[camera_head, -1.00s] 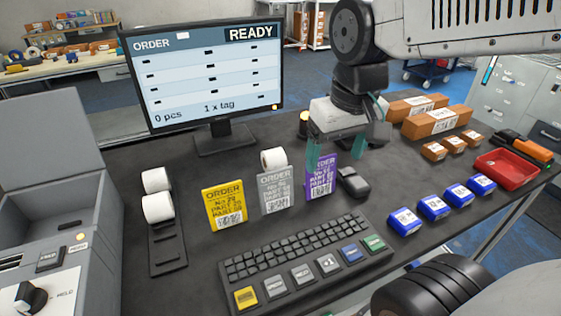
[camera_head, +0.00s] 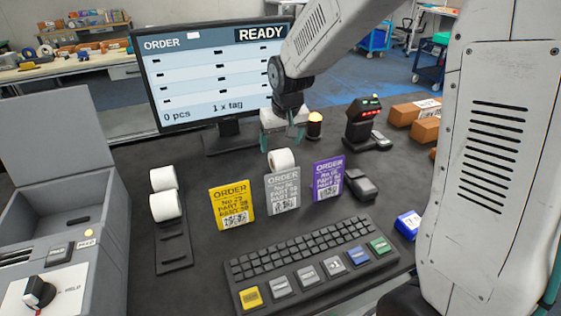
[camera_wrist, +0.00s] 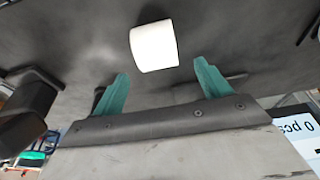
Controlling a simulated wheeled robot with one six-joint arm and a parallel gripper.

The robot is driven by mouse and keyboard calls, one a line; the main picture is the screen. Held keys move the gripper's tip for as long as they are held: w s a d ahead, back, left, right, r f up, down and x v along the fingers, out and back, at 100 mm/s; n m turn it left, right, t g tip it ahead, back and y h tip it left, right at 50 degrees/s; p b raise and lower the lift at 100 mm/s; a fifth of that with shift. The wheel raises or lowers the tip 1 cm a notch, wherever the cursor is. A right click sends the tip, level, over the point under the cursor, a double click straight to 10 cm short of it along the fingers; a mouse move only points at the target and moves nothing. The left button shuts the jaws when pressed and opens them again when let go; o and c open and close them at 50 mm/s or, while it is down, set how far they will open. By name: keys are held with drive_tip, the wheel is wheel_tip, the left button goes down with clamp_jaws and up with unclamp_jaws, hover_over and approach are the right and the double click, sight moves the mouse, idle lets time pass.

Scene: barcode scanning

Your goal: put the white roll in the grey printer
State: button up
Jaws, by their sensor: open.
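A white roll (camera_head: 282,159) stands on the dark table behind the grey order card. It also shows in the wrist view (camera_wrist: 154,46), just beyond the fingertips and between their lines. Two more white rolls (camera_head: 165,193) sit on a black rack at the left. My gripper (camera_head: 283,142) is open and empty, behind and slightly above the single roll, apart from it. Its teal fingers also show spread in the wrist view (camera_wrist: 161,75). The grey printer (camera_head: 55,205) stands at the far left with its lid raised and a knob on its front.
Yellow, grey and purple order cards (camera_head: 328,178) stand in front of the single roll. A keyboard (camera_head: 305,258) lies nearer. The monitor (camera_head: 205,75) is behind, an amber lamp (camera_head: 315,124) and a scanner (camera_head: 364,120) to the right. The table between rack and monitor is clear.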

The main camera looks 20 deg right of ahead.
sight(281, 152)
drive_tip(key=x, duration=0.4)
drive_tip(key=shift+s+d+f, duration=0.15)
drive_tip(key=shift+s+f, duration=0.1)
drive_tip(key=shift+f, duration=0.25)
drive_tip(key=c, duration=1.2)
drive_tip(key=shift+r, duration=0.15)
